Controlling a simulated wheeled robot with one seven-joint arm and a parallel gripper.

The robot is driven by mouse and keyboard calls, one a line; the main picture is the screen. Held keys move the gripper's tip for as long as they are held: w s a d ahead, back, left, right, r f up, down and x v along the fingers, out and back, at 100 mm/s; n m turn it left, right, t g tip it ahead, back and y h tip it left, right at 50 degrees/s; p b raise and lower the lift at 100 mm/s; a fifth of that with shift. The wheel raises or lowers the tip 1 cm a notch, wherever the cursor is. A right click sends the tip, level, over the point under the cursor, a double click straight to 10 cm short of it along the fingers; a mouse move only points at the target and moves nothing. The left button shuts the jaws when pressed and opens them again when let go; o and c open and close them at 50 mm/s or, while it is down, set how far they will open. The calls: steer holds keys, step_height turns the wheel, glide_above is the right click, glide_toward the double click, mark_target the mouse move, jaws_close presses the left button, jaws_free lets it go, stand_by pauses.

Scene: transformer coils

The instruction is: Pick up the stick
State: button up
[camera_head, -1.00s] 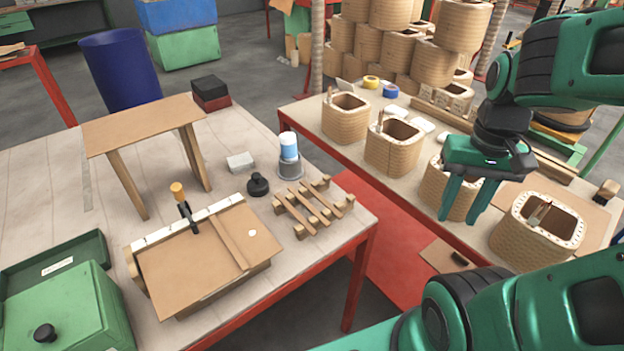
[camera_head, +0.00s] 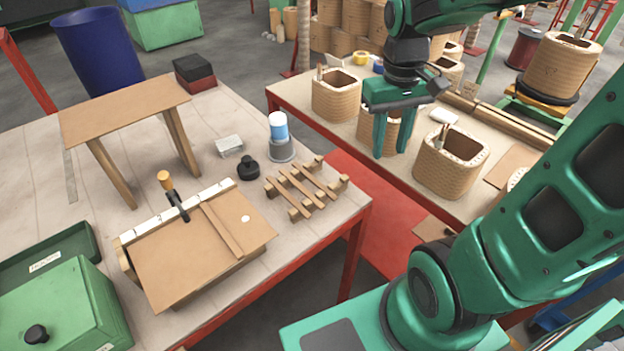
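My gripper (camera_head: 391,154) points down over the right-hand bench, its two fingers apart with nothing seen between them. It is in front of a tan ribbed coil (camera_head: 368,132), which it partly hides. A thin stick (camera_head: 443,134) stands up from the opening of the coil (camera_head: 448,168) to the right of my gripper. Another light stick-like piece (camera_head: 319,72) shows at the rim of the coil (camera_head: 335,98) to the left. Which stick is meant is not clear. A flat wooden strip (camera_head: 222,230) lies on a brown board on the left table.
The left table (camera_head: 50,185) holds a wooden stand (camera_head: 125,105), a small slatted rack (camera_head: 302,190), a blue-white cup (camera_head: 279,130) and a green box (camera_head: 65,310). My arm hides part of the right-hand bench. A gap with a red floor patch (camera_head: 375,205) separates the tables.

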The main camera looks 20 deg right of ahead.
steer(key=w+a+f+n, duration=0.3)
steer(key=w+a+n, duration=0.2)
steer(key=w+a, duration=0.65)
glide_above(313, 179)
steer(key=shift+y, duration=0.3)
steer(key=f, duration=0.5)
steer(key=shift+d, duration=0.2)
steer(key=shift+a+f, duration=0.15)
steer(key=shift+f, duration=2.75)
jaws_close()
